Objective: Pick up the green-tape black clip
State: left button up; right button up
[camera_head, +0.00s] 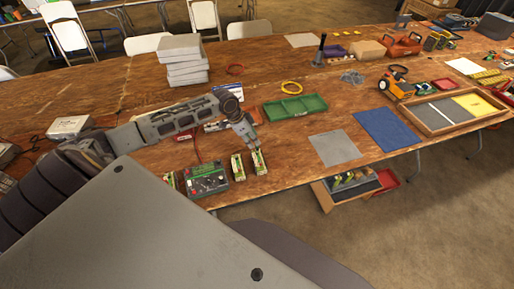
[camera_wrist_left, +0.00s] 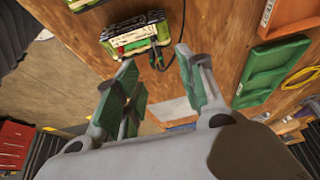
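My left gripper (camera_head: 252,146) reaches over the table's near edge, just above a small green-and-cream box (camera_head: 260,163). In the left wrist view, the left gripper (camera_wrist_left: 157,75) is open, its two green-padded fingers apart with nothing held between them. A green-and-cream box (camera_wrist_left: 134,37) lies beyond the fingertips. A small dark clip with green on it (camera_wrist_left: 155,55) appears at the box's near side, beside a thin black cable. The clip is small, so its exact outline is unclear, and it does not show clearly in the head view. My right gripper is not in view.
A similar box (camera_head: 238,169) stands to the left, beside a dark green-edged case (camera_head: 207,180). A green tray (camera_head: 295,107) lies behind the gripper. A grey mat (camera_head: 335,148) and blue mat (camera_head: 388,131) lie right. Below the edge is a crate (camera_head: 348,186).

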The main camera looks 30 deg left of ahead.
aim_at(257, 149)
pick_arm(q)
jog(key=shift+w+d+f, duration=0.2)
jog(key=shift+w+f, duration=0.05)
jog(key=shift+f, duration=0.4)
jog(key=shift+f, duration=0.1)
jog(key=shift+s+p+x, duration=0.15)
jog(key=shift+p+x, duration=0.05)
jog(key=shift+x, duration=1.05)
jog(key=shift+s+p+x, duration=0.1)
jog(key=shift+p+x, duration=0.1)
jog(key=shift+x, duration=1.05)
grip_shut()
